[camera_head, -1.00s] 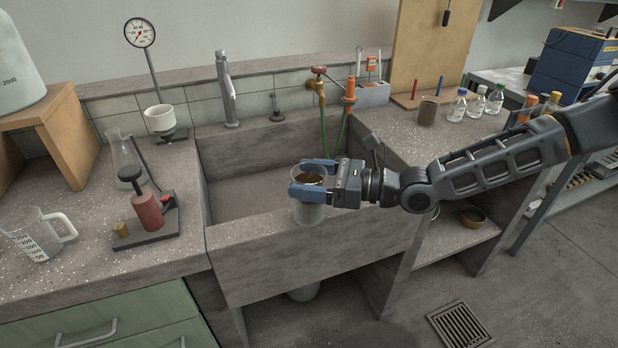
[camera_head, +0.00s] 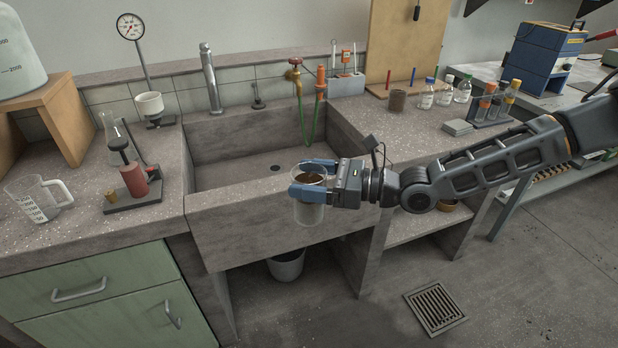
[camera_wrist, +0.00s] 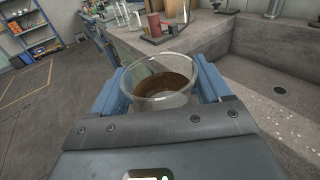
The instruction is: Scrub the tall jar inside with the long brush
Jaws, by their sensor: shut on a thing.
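The tall jar (camera_head: 309,213) is clear, with a brown layer inside near its top. My gripper (camera_head: 308,178) is shut on it, with blue fingers on both sides near the rim. The jar is upright, in front of the sink's front wall in the head view. The wrist view also shows the jar (camera_wrist: 163,100) between the fingers, with its open mouth and a brown ring inside. A grey block (camera_head: 347,86) behind the sink holds thin upright rods; I cannot tell whether one is the long brush.
The stone sink (camera_head: 230,215) has a grey tap (camera_head: 211,80) and a green hose (camera_head: 317,120). A measuring jug (camera_head: 38,200) and a red cylinder stand (camera_head: 134,185) are on the left bench. Small bottles (camera_head: 444,93) stand on the right bench. A bucket (camera_head: 287,266) is under the sink.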

